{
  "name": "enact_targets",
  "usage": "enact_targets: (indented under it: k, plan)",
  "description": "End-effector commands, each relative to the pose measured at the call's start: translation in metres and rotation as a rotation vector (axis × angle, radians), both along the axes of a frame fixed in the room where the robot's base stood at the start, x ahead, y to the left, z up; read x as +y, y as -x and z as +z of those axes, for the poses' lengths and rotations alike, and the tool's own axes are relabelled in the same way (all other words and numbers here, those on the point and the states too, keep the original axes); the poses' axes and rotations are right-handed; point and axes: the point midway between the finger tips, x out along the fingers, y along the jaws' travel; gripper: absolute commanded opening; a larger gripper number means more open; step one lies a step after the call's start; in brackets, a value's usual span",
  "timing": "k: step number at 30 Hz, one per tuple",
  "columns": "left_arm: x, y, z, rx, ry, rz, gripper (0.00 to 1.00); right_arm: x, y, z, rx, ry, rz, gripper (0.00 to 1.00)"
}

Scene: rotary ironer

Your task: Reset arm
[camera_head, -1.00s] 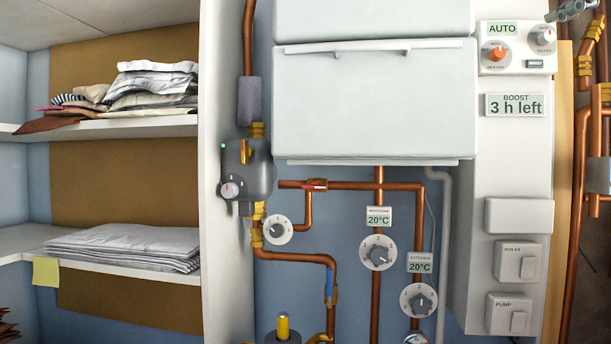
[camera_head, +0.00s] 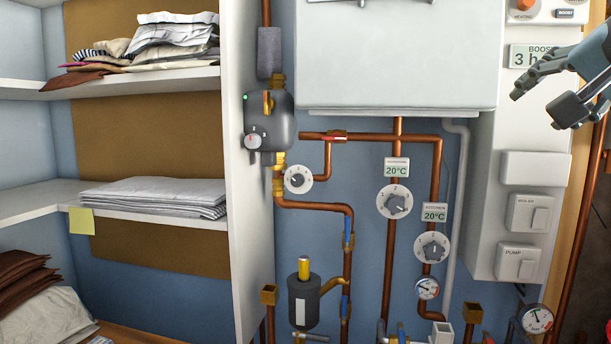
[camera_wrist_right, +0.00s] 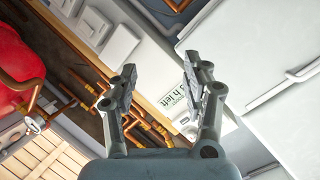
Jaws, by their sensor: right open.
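My right gripper (camera_head: 535,103) comes in from the right edge of the head view, in front of the white control panel and partly over its boost display (camera_head: 533,55). Its two dark fingers stand apart with nothing between them. In the right wrist view the same gripper (camera_wrist_right: 160,72) shows its fingers spread, with the boost display (camera_wrist_right: 174,100) seen behind them, tilted. My left gripper is in neither view.
A white boiler (camera_head: 397,55) hangs on the blue wall above copper pipes, dials (camera_head: 394,202) and a grey pump unit (camera_head: 270,122). Shelves at left hold folded cloths (camera_head: 155,193). In the wrist view a red tank (camera_wrist_right: 18,72) stands at left.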

Motion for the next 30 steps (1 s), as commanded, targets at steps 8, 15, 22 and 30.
enact_targets:
  k: [8, 15, 22, 30]
  plan:
    - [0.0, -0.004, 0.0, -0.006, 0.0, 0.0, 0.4, 0.021, 0.064, -0.208, 0.456, 0.329, 0.25, 0.48]
    - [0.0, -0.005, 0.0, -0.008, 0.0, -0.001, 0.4, 0.033, 0.158, -0.322, 0.737, 0.523, 0.506, 0.48]
    - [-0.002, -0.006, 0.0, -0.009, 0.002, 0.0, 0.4, 0.041, 0.235, -0.378, 0.902, 0.619, 0.701, 0.48]
    - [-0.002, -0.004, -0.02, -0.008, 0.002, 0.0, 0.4, 0.038, 0.254, -0.464, 0.978, 0.643, 0.786, 0.48]
